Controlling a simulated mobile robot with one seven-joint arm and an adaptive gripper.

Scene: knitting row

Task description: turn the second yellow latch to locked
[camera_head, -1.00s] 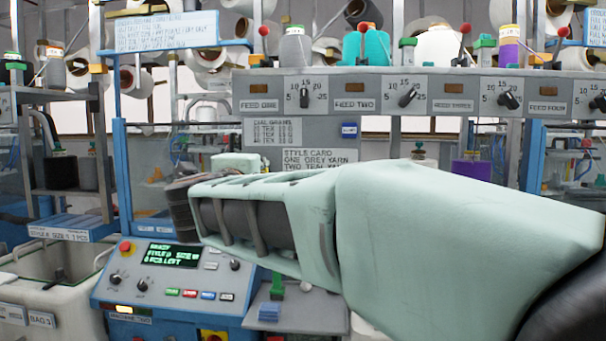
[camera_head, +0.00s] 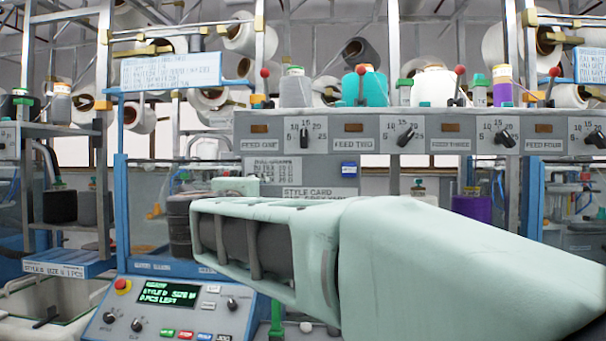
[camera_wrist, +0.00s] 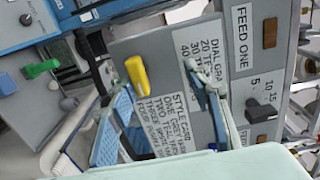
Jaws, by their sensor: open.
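In the wrist view, a yellow handle-like piece (camera_wrist: 137,75) stands by the grey panel, left of the style card (camera_wrist: 180,100). I cannot tell whether it is the second yellow latch or how it is set. My gripper (camera_wrist: 160,122) is open, its blue-padded fingers spread in front of the style card. The yellow piece shows beyond them, and nothing is seen between the pads. In the head view the fingertips are hidden, and no latch can be made out with certainty near my pale green arm.
The feed panel (camera_head: 375,131) with dials runs above my arm, under a shelf of yarn cones. A blue control console (camera_head: 185,300) stands below left. In the wrist view, a green lever-like piece (camera_wrist: 42,68) and a blue block (camera_wrist: 7,85) are at the left.

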